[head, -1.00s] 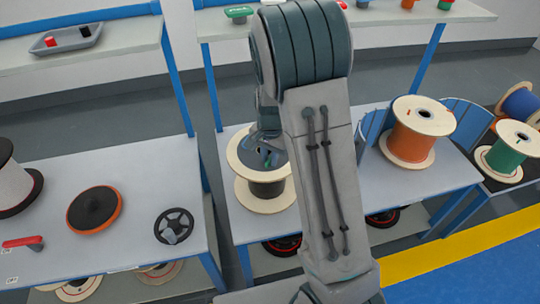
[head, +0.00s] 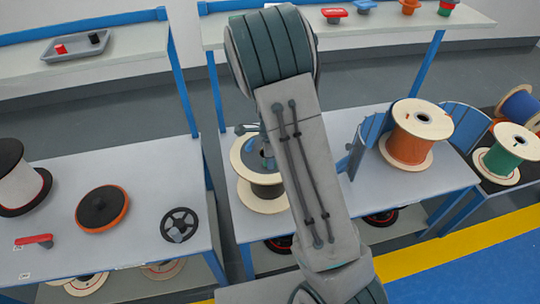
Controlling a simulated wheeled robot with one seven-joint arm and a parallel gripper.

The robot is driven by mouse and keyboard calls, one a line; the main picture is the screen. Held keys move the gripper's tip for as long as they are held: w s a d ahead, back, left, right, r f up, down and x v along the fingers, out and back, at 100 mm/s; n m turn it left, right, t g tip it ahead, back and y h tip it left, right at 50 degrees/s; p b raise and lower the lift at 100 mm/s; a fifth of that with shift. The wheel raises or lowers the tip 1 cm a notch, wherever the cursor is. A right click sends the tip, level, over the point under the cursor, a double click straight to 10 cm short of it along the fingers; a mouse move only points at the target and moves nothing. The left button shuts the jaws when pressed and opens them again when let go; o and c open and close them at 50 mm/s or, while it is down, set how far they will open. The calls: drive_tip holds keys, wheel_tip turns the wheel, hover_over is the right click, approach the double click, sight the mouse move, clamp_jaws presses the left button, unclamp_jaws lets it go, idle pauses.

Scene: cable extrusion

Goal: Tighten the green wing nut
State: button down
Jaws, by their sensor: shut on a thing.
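A black-and-wood spool (head: 262,195) stands upright on the middle table, partly covered by my forearm. My gripper (head: 267,150) is at the top of this spool, over its centre, and mostly behind my arm. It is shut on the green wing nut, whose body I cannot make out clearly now. The fingertips and how the nut sits on the spool's shaft are hidden.
An orange spool (head: 408,148) stands to the right by blue curved panels (head: 466,124), with a green spool (head: 503,153) beyond. The left table (head: 130,165) holds a black-orange disc (head: 102,208), a black handwheel (head: 179,225) and a red handle (head: 34,241).

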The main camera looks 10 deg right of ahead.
drive_tip(key=shift+m+p, duration=0.4)
drive_tip(key=shift+m, duration=0.5)
drive_tip(key=shift+w, duration=0.1)
drive_tip(key=c, duration=1.5)
unclamp_jaws()
drive_tip(key=r, duration=1.3)
drive_tip(key=shift+s+d+r, duration=0.15)
drive_tip(key=shift+s+r, duration=0.05)
drive_tip(key=shift+r, duration=0.2)
